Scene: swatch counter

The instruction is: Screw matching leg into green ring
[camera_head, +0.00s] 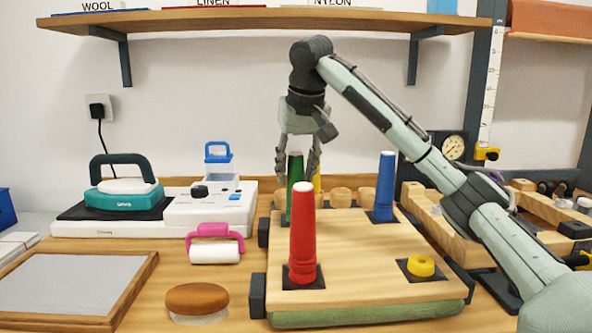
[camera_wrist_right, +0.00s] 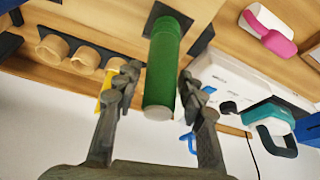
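The green leg (camera_head: 295,188) stands upright at the back left of the wooden board (camera_head: 370,255). In the right wrist view, the green leg (camera_wrist_right: 163,65) rises from a dark square pad (camera_wrist_right: 170,18); no separate green ring can be made out at its base. My right gripper (camera_head: 298,160) points down over the leg's top. In the wrist view its fingers (camera_wrist_right: 160,85) are spread on either side of the leg, with a gap on the left and little or none visible on the right. My left gripper is not in view.
A red leg (camera_head: 302,235) stands at the board's front left, a blue leg (camera_head: 385,185) at the back right. A yellow leg (camera_head: 317,182) is close behind my fingers. A yellow ring (camera_head: 421,265) sits bare at front right. Several wooden cups (camera_wrist_right: 84,58) line the back.

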